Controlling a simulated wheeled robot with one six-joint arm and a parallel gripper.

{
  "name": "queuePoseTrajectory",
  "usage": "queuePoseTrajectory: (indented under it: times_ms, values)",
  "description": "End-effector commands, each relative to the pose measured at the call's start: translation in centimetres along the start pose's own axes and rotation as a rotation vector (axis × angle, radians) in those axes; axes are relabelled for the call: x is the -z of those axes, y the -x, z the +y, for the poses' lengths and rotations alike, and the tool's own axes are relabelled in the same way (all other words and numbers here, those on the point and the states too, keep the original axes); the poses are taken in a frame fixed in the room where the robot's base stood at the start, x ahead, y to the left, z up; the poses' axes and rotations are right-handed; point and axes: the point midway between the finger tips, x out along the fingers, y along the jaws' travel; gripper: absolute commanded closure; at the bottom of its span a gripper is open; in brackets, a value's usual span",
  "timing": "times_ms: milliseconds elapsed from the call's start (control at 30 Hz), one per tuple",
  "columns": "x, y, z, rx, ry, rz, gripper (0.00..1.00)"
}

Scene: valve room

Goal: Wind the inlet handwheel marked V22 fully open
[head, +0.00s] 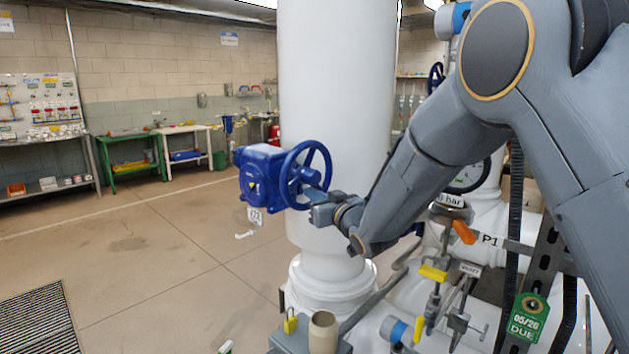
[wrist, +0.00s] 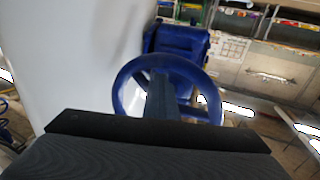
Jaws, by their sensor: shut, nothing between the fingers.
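The blue handwheel (head: 287,168) stands upright on a blue gearbox (head: 257,180) in front of the thick white pipe. A small white tag (head: 255,217) hangs below the gearbox; its marking is too small to read surely. My gripper (head: 312,190) is at the near face of the wheel, its fingers together with nothing between them. In the wrist view the blue wheel rim (wrist: 122,88) surrounds my closed fingers (wrist: 162,88), which point toward the hub area. I cannot tell whether they touch a spoke or hub.
The white vertical pipe (head: 335,90) stands right behind the wheel. A gauge (head: 468,178), a yellow-handled valve (head: 433,273), an orange handle (head: 464,232) and a green tag (head: 528,317) crowd the lower right. Open floor (head: 140,250) lies to the left, with benches (head: 187,140) along the far wall.

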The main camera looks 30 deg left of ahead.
Motion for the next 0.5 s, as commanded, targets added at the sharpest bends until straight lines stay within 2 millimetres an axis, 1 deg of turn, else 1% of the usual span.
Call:
queuePoseTrajectory:
  times_ms: [267,500]
  values:
    - [0.1,0.0,0.1,-0.001,-0.001,0.001,1.00]
    - [0.7,-0.5,1.5,-0.002,0.000,0.003,1.00]
